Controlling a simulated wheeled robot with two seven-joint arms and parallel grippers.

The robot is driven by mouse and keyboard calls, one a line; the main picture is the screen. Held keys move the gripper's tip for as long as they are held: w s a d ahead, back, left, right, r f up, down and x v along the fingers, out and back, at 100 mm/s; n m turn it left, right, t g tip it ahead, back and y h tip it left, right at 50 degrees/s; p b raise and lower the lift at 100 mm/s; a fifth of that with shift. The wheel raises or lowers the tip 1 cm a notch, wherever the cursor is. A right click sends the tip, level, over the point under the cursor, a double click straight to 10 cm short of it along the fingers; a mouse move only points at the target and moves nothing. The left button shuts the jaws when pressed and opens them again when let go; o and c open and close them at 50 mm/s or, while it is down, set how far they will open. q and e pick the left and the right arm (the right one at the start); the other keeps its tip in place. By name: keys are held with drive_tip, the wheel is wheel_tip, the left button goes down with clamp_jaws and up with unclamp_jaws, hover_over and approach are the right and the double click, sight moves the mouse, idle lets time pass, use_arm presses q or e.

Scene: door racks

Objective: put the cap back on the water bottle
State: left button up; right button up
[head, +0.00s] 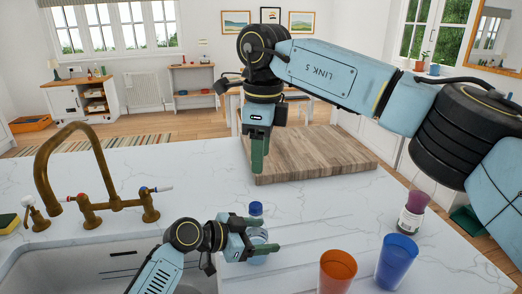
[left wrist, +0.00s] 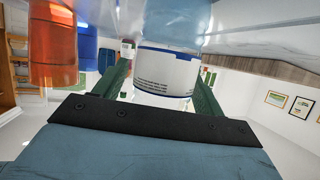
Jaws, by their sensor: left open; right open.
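The water bottle (head: 258,241) stands on the white counter near the sink. Its blue top (head: 256,209) shows just above my left gripper's upper finger; I cannot tell whether this is a cap seated on the neck. No separate loose cap is clear. My left gripper (head: 268,235) is open, with its green fingers on either side of the bottle. In the left wrist view the bottle's white and blue label (left wrist: 165,72) fills the space between the fingers; contact is unclear. My right gripper (head: 258,160) is open and empty, pointing down over the wooden board.
The wooden board (head: 320,155) lies at the counter's back. An orange cup (head: 337,271), a blue cup (head: 397,262) and a purple-topped labelled container (head: 412,212) stand at the right. A brass faucet (head: 45,180) and sink (head: 80,262) are at the left. The counter's middle right is clear.

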use_arm(q)
drive_tip(key=v, duration=1.2)
drive_tip(key=shift+s+a, duration=0.2)
drive_tip(key=shift+a, duration=0.1)
drive_tip(key=shift+r, duration=0.1)
